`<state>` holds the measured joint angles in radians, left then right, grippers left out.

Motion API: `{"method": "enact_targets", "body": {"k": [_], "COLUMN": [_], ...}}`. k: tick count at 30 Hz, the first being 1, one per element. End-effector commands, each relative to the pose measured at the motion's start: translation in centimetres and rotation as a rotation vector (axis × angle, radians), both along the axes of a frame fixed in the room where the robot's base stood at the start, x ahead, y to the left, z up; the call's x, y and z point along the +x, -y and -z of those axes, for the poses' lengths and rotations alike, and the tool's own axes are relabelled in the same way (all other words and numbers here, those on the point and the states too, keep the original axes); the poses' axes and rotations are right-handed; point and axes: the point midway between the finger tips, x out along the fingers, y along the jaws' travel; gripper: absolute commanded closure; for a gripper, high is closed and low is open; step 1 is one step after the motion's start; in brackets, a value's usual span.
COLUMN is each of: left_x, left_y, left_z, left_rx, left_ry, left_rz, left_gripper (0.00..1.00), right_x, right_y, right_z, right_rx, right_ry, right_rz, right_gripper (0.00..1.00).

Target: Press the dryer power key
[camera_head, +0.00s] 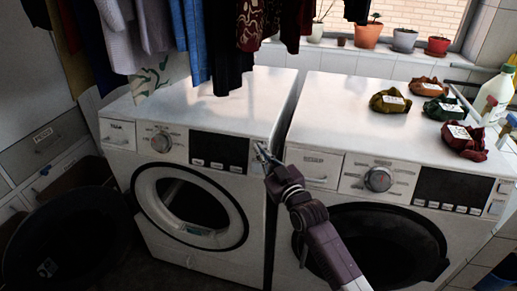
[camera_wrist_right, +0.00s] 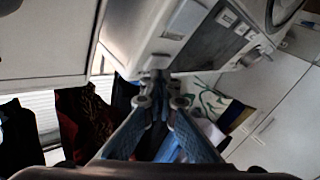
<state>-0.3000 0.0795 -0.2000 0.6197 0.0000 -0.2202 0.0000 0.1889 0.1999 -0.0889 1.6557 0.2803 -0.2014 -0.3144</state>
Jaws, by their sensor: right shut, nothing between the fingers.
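Two white front-loading machines stand side by side; I cannot tell from labels which is the dryer. The left machine (camera_head: 215,108) has a round door, a dial (camera_head: 161,142) and a dark display (camera_head: 219,152) with small keys below it. My right gripper (camera_head: 262,155) is shut and empty at the right end of that panel, just right of the display. In the right wrist view, the closed fingertips (camera_wrist_right: 160,88) point at the panel's end, close to its face. Contact cannot be told. The power key is not distinguishable, perhaps hidden by the fingers. My left gripper is not in view.
The right machine (camera_head: 350,105) has its own dial (camera_head: 378,179) and display (camera_head: 453,188). Several folded cloth bundles (camera_head: 390,101) and a white bottle (camera_head: 494,92) are on its right side. Clothes (camera_head: 205,40) hang above the left machine. A dark basket (camera_head: 65,240) stands at left.

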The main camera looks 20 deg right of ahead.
Motion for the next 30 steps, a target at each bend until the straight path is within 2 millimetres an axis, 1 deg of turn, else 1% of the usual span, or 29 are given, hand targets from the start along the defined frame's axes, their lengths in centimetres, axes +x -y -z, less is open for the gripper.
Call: {"method": "enact_targets", "body": {"k": [2,5,9,19,24,30], "left_x": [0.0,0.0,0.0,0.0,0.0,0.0], "left_y": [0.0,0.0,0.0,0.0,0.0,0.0], "left_z": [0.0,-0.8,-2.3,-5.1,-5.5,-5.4], "left_rx": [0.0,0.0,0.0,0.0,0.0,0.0], "left_ry": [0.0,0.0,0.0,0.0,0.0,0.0], "left_rz": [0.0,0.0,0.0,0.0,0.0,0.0], "left_gripper": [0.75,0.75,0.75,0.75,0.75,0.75], "right_x": [0.0,-0.4,-1.5,-4.1,-4.7,-4.7], "right_y": [0.0,-0.3,-1.1,-2.8,-3.2,-3.2], "right_z": [0.0,-0.3,-1.0,-2.0,-2.0,-1.9], "right_rx": [0.0,0.002,0.002,0.002,0.001,0.0], "right_ry": [0.0,-0.002,-0.002,-0.001,-0.001,0.0], "right_rz": [0.0,-0.001,-0.001,-0.001,0.0,0.0], "right_gripper": [1.0,1.0,1.0,1.0,1.0,1.0]}}
